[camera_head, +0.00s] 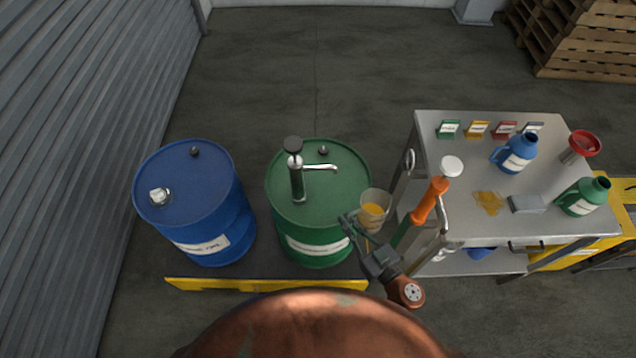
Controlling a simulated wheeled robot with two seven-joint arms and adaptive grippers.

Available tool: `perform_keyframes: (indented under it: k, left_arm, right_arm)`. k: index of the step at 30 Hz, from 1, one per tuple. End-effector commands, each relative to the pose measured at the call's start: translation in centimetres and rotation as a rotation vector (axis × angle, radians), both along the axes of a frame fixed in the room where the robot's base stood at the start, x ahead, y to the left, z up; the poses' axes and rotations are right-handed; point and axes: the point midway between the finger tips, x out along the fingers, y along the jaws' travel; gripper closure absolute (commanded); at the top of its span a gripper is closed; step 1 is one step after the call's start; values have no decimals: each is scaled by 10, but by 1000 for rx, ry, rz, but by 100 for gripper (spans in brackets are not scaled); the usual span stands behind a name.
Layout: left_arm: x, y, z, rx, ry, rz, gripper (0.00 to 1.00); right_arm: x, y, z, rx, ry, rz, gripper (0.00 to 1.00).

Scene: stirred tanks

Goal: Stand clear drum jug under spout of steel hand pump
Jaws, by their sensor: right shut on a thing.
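The clear drum jug (374,205), with amber liquid in it, is at the right edge of the green drum (319,222). My right gripper (361,230) is shut on the jug from its near side; the exact grip is partly hidden. The steel hand pump (296,175) stands upright on the green drum's top. Its spout (321,167) points right. The jug is to the right of the spout tip and nearer to me, not below it. My left gripper is not in view.
A blue drum (185,185) stands left of the green one, both above a yellow-edged base (265,285). An orange pump (430,200) rises beside the steel cart (450,165).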

Motion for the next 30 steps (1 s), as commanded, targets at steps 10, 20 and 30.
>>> perform_keyframes:
  k: [10, 20, 30]
  left_arm:
    - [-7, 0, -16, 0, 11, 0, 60]
    - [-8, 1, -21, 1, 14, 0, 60]
    - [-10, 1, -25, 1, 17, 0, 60]
  right_arm:
    - [24, 16, -18, 0, -9, 3, 100]
    - [92, 62, -19, -1, -8, 2, 100]
    - [123, 82, -19, 1, -4, 0, 100]
